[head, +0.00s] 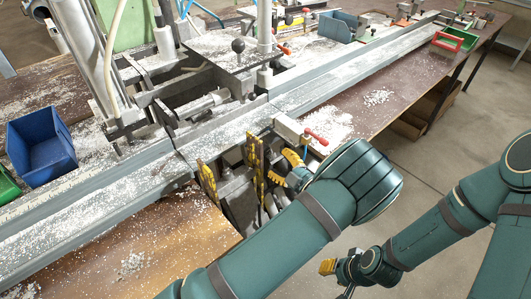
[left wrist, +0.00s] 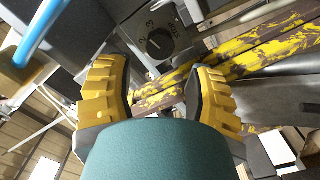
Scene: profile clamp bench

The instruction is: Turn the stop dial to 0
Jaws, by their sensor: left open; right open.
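The stop dial (left wrist: 158,45) is a round dark knob on a dark panel, at the top middle of the left wrist view. In the head view my left gripper (head: 296,168) is by the bench's front edge, partly behind my forearm. I cannot make out the dial there. My right gripper (head: 337,270) is open over the floor, away from the bench.
Worn yellow-and-black bars (left wrist: 255,55) run beside the dial panel, close to my left fingers; such bars (head: 207,184) also stand at the bench edge. A red-handled lever (head: 316,137) is just above my left gripper. A steel rail (head: 90,205) crosses the bench. Open floor lies right.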

